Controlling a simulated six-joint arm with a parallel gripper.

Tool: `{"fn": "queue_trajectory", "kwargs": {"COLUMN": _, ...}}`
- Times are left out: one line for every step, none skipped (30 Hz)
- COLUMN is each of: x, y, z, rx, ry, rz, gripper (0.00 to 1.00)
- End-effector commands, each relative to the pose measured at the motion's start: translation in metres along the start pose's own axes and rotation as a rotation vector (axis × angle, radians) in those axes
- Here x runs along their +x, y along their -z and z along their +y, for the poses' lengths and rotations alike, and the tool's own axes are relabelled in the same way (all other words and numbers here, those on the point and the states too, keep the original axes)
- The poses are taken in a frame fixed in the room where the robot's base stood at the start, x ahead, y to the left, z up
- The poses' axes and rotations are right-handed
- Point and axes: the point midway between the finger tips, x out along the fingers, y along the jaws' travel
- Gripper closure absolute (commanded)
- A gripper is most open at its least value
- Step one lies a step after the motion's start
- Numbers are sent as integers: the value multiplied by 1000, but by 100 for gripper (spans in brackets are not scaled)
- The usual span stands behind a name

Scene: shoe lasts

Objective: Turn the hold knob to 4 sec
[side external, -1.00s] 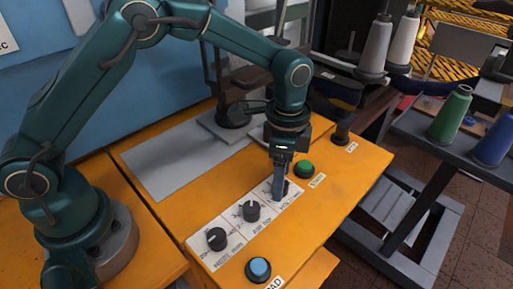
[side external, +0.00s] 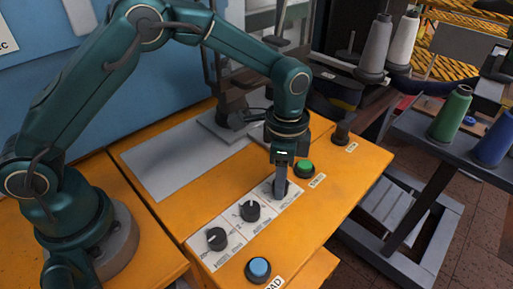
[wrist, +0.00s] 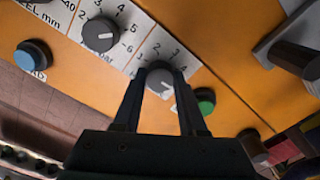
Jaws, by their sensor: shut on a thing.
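The hold knob (wrist: 160,76) is a round dark grey knob at the far end of the white dial strip. In the wrist view it sits between my two fingertips, with numbers including 2, 3 and 4 printed around it. A light pointer mark shows on it, but I cannot read which number it faces. My gripper (side external: 281,194) points down at the panel and is shut on the knob; in the wrist view its fingers (wrist: 160,92) touch the knob's sides. In the side view the fingers hide most of the knob.
Two other black knobs, the middle one (side external: 250,211) and the near one (side external: 216,239), share the strip. A blue button (side external: 259,269) lies in front, and a green button (side external: 304,169) stands close behind my gripper. Thread spools (side external: 450,113) stand on a rack at right.

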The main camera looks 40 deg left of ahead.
Motion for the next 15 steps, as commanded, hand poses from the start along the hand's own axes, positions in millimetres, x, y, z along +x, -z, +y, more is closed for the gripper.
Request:
{"fn": "queue_trajectory", "kwargs": {"x": 0, "y": 0, "z": 0, "rx": -24, "ry": -1, "rz": 1, "gripper": 100}}
{"fn": "queue_trajectory", "kwargs": {"x": 0, "y": 0, "z": 0, "rx": -42, "ry": -1, "rz": 1, "gripper": 100}}
{"fn": "queue_trajectory", "kwargs": {"x": 0, "y": 0, "z": 0, "rx": -67, "ry": -1, "rz": 1, "gripper": 100}}
{"fn": "queue_trajectory", "kwargs": {"x": 0, "y": 0, "z": 0, "rx": -87, "ry": -1, "rz": 1, "gripper": 100}}
{"fn": "queue_trajectory", "kwargs": {"x": 0, "y": 0, "z": 0, "rx": -110, "ry": -1, "rz": 1, "gripper": 100}}
{"fn": "queue_trajectory", "kwargs": {"x": -1, "y": 0, "z": 0, "rx": -141, "ry": -1, "rz": 1, "gripper": 100}}
{"fn": "queue_trajectory", "kwargs": {"x": -1, "y": 0, "z": 0, "rx": -166, "ry": -1, "rz": 1, "gripper": 100}}
{"fn": "queue_trajectory", "kwargs": {"x": -1, "y": 0, "z": 0, "rx": -191, "ry": -1, "rz": 2, "gripper": 100}}
{"fn": "queue_trajectory", "kwargs": {"x": -1, "y": 0, "z": 0, "rx": -225, "ry": -1, "rz": 2, "gripper": 100}}
{"fn": "queue_trajectory", "kwargs": {"x": -1, "y": 0, "z": 0, "rx": -251, "ry": -1, "rz": 2, "gripper": 100}}
{"fn": "queue_trajectory", "kwargs": {"x": -1, "y": 1, "z": 0, "rx": -277, "ry": -1, "rz": 2, "gripper": 100}}
{"fn": "queue_trajectory", "kwargs": {"x": -1, "y": 1, "z": 0, "rx": -312, "ry": -1, "rz": 2, "gripper": 100}}
{"fn": "queue_trajectory", "kwargs": {"x": -1, "y": 1, "z": 0, "rx": -338, "ry": -1, "rz": 2, "gripper": 100}}
{"fn": "queue_trajectory", "kwargs": {"x": -1, "y": 1, "z": 0, "rx": -364, "ry": -1, "rz": 2, "gripper": 100}}
{"fn": "queue_trajectory", "kwargs": {"x": -1, "y": 1, "z": 0, "rx": -397, "ry": -1, "rz": 2, "gripper": 100}}
